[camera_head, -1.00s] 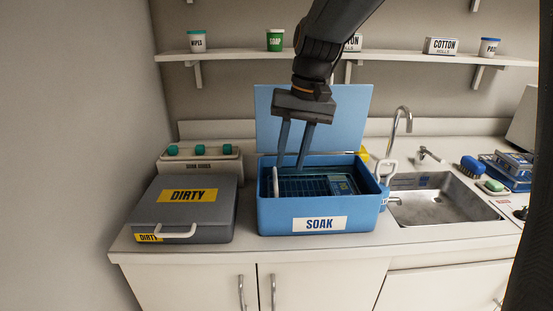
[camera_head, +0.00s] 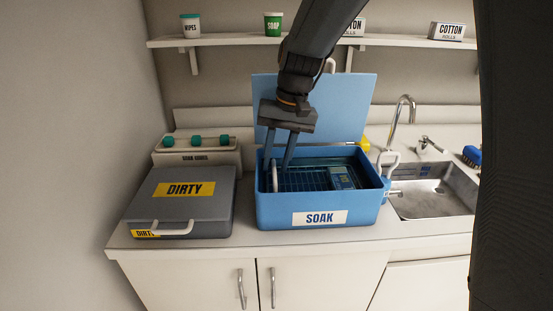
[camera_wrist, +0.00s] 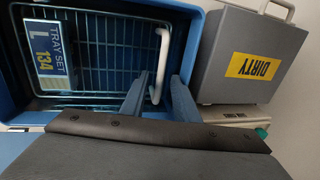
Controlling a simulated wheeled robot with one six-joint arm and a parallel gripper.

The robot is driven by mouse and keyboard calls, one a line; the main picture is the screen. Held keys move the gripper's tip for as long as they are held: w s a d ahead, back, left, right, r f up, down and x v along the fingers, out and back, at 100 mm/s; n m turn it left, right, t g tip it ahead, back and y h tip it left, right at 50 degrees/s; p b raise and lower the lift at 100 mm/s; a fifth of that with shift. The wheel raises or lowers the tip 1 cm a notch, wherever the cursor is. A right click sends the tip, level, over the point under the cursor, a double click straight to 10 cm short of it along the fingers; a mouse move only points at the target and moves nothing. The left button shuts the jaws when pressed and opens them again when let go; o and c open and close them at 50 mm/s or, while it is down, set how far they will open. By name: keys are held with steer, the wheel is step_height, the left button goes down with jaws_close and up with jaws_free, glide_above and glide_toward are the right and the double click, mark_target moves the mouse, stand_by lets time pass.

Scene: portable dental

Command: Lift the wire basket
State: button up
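The wire basket (camera_head: 310,180) sits inside the blue SOAK bin (camera_head: 283,212), whose lid (camera_head: 340,105) stands open behind it. A blue box labelled TRAY SET L 134 (camera_wrist: 58,50) lies in the basket, and it also shows in the head view (camera_head: 342,177). A white handle (camera_wrist: 161,65) rises at the basket's left end in the head view. My gripper (camera_head: 278,167) points down over that end, fingers apart. In the wrist view its fingers (camera_wrist: 158,90) lie to either side of the handle's line. Whether the handle is between the fingertips, I cannot tell.
A grey DIRTY box (camera_head: 175,207) with a closed lid stands left of the bin. A sink (camera_head: 430,195) with a tap (camera_head: 405,110) is to the right. A shelf (camera_head: 220,42) runs above. A white loop (camera_head: 387,160) stands at the bin's right side.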

jaws_close()
step_height(320, 180, up, 8)
steer(key=p, duration=0.5)
steer(key=shift+w, duration=0.1)
jaws_free()
